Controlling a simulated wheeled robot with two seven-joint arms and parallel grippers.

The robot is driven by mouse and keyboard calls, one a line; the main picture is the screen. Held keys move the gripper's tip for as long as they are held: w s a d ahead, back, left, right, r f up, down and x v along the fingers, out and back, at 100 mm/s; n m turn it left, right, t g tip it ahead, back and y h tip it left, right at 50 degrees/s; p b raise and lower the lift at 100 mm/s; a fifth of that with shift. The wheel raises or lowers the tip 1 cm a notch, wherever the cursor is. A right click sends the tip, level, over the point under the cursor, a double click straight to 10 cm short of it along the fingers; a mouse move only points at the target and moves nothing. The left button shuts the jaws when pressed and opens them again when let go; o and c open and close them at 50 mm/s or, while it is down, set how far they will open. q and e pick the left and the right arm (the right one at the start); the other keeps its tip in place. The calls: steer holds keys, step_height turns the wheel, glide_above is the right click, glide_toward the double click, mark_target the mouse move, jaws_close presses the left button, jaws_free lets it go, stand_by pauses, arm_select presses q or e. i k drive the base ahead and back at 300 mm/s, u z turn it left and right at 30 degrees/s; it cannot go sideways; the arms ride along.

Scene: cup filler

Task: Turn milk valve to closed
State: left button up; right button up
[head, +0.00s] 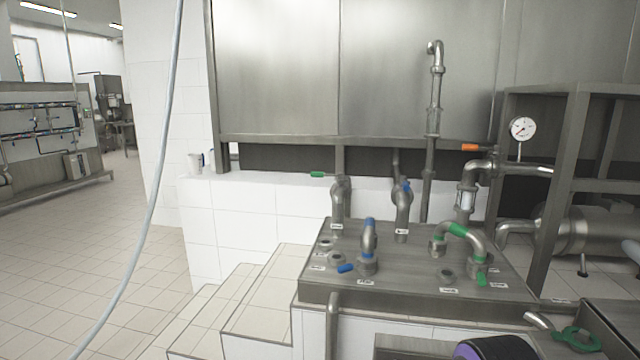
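Several valve handles show in the head view, and I cannot tell which is the milk valve because the labels are too small to read. A green handle (317,175) points left from a pipe behind the steel table. A blue handle (407,187) sits on the pipe to its right. An orange handle (470,147) points left near the gauge. On the table are a low blue handle (346,268) and a green handle (481,280) at the foot of a curved pipe. Neither of my grippers is in view.
The steel table (400,287) carries bent pipes and capped ports. A pressure gauge (522,129) stands at right before a steel frame (572,150). A green handwheel (578,340) is at the lower right. Tiled steps (265,305) lie left of the table, with open floor (80,260) beyond.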

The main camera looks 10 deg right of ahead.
mark_target(405, 184)
steer(key=u, duration=0.2)
steer(key=i, duration=1.05)
steer(key=z, duration=1.3)
